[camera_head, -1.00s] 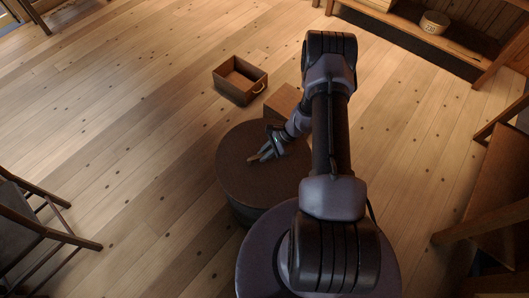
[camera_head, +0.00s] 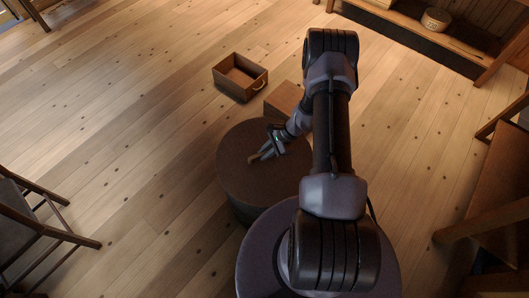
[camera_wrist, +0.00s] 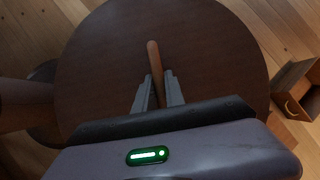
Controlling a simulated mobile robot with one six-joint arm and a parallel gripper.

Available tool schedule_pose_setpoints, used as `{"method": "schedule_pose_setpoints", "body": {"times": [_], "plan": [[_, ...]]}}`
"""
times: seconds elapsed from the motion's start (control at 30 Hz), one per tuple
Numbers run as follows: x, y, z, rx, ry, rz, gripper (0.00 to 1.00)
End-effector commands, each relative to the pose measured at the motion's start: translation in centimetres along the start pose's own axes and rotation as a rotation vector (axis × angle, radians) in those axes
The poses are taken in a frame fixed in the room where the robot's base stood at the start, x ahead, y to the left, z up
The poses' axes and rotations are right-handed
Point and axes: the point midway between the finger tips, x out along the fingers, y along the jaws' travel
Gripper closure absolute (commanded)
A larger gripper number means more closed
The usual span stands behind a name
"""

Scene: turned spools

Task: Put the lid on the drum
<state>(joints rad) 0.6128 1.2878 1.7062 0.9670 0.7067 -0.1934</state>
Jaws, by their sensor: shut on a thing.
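The lid (camera_head: 240,170) is a dark brown round disc, and it fills much of the wrist view (camera_wrist: 100,60). A light-brown bar-like handle (camera_wrist: 153,55) stands out on its top. My gripper (camera_wrist: 160,85) is shut on this handle near the middle of the lid; in the head view my gripper (camera_head: 264,153) reaches in from the upper right. The drum (camera_head: 242,211) shows only as a dark side wall below the lid's lower left edge. I cannot tell whether the lid rests on the drum or hangs just above it.
An open wooden drawer-like box (camera_head: 240,88) with a light handle lies on the floor behind. A brown block (camera_head: 283,98) stands close behind the drum. A chair (camera_head: 40,225) is at the left, a bench (camera_head: 495,190) at the right.

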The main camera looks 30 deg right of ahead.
Motion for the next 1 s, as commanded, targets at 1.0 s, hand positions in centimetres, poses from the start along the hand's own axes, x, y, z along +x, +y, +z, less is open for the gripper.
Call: {"method": "schedule_pose_setpoints", "body": {"times": [1.0], "plan": [[0.25,-0.02,-0.18,0.000,0.000,-0.001,0.60]]}}
